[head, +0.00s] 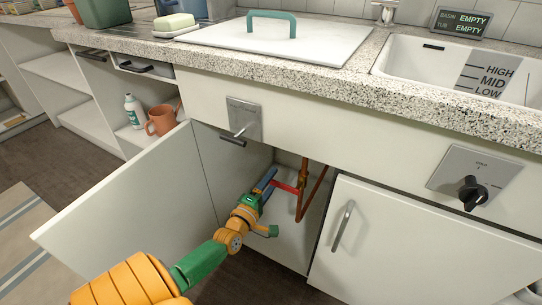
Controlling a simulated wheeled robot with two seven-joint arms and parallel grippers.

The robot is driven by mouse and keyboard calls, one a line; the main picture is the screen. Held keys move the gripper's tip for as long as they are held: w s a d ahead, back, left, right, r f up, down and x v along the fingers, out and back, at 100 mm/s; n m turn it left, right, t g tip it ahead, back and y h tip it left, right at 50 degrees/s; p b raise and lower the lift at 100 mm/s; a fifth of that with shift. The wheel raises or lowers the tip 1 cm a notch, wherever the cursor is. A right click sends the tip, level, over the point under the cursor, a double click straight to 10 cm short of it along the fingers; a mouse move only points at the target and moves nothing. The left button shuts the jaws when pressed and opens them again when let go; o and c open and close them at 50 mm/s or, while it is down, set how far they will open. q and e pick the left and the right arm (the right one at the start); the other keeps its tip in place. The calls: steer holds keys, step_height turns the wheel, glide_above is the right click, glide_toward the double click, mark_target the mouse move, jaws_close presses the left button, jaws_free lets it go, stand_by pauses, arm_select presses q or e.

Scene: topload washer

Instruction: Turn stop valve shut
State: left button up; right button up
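The stop valve shows as a red lever (287,187) on a copper pipe (303,190) inside the open cabinet under the counter. The lever points left from the pipe, roughly level. My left gripper (267,181) reaches into the cabinet, with its blue finger part at the lever's left end. The picture is too small to tell whether they touch or whether the fingers are open. The valve body is hard to make out. My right gripper is not in view.
The open cabinet door (130,200) stands out to the left of my arm. A closed door (425,245) with a handle is on the right. The counter edge (270,80) overhangs above.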

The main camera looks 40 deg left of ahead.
arm_select(q)
steer(key=p+v, duration=0.1)
steer(key=v, duration=0.6)
steer(key=shift+p, duration=0.4)
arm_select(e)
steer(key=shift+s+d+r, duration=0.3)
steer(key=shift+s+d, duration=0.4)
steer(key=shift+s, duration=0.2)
